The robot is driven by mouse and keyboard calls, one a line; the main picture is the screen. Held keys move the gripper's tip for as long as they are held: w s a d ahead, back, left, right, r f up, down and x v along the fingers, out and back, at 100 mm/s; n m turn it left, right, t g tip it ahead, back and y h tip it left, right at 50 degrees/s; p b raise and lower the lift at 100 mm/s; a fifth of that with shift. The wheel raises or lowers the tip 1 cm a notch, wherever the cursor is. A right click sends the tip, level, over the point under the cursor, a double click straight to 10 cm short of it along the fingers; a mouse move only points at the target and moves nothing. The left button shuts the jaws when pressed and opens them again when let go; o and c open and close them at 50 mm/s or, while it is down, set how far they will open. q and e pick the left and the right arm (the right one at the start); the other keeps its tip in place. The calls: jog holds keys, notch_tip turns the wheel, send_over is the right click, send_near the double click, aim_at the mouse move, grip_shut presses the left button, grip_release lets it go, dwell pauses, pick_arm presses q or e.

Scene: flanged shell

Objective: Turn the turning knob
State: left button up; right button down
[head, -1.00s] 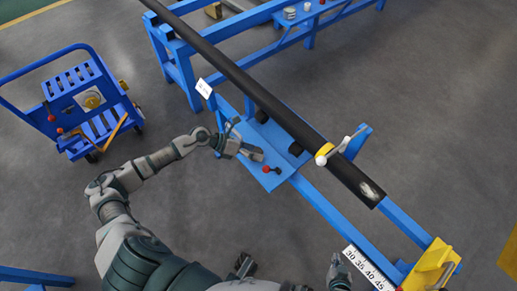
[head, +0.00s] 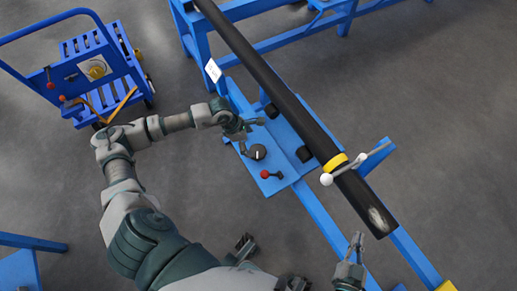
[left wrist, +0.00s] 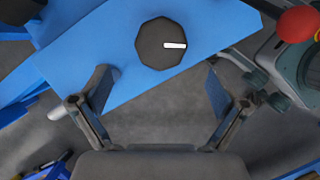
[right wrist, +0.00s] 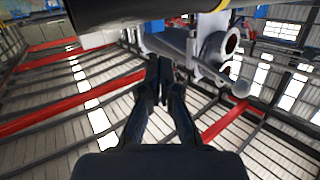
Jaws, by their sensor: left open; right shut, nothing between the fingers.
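The turning knob (head: 258,152) is a dark, round, many-sided knob with a white mark. It sits on a blue plate (head: 284,186). In the left wrist view the knob (left wrist: 152,50) lies ahead of the fingers, with its white mark pointing right. My left gripper (head: 251,130) is open and empty beside the knob, with its fingers (left wrist: 160,85) spread and apart from it. My right gripper (head: 356,242) is shut and empty near the lower end of the black pipe; its fingertips also show in the right wrist view (right wrist: 160,68).
A lever with a red ball (head: 265,174) stands on the plate close to the knob. A long black pipe (head: 290,105) with a yellow collar (head: 335,162) and a white-balled handle (head: 327,179) runs beside the plate. A blue cart (head: 95,70) stands at the left on open floor.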

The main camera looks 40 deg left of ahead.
aim_at(256, 151)
pick_arm(q)
jog(key=b+x, duration=0.1)
jog(key=x, duration=0.5)
jog(key=shift+f, duration=0.1)
jog(key=shift+w+d+f, duration=0.1)
jog(key=shift+d+f, duration=0.1)
jog(key=shift+f, duration=0.05)
pick_arm(e)
jog(key=r+t, duration=0.3)
jog(key=r, duration=0.1)
jog(key=shift+w+a+r+y, duration=0.15)
jog(key=shift+a+y, duration=0.1)
jog(key=shift+y, duration=0.15)
pick_arm(q)
jog(key=shift+c, duration=0.2)
jog(key=c, duration=1.1)
